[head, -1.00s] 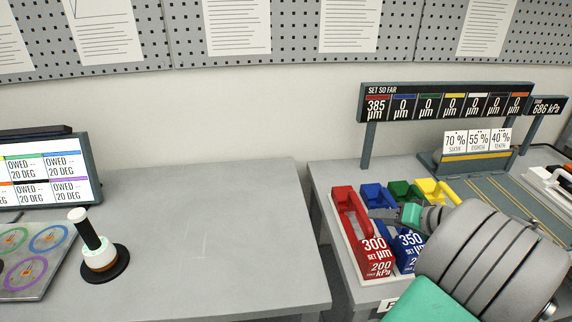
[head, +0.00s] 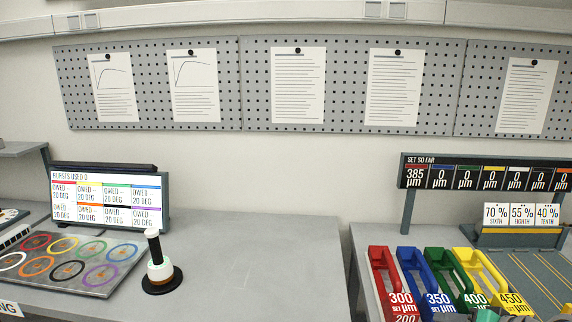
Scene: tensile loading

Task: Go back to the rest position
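Only a small grey and teal part of my arm's end, my gripper (head: 487,312), shows at the bottom edge of the head view, in front of the green and yellow bins. Its fingers cannot be made out, and the rest of the arm is out of the picture. I cannot see whether it holds anything.
Red (head: 385,275), blue (head: 428,262), green (head: 455,295) and yellow (head: 468,258) bins stand on the right bench under the readout board (head: 480,172). The left bench holds a screen (head: 105,198), a ringed plate (head: 75,262) and a black-handled tool (head: 158,268). The left bench's middle is clear.

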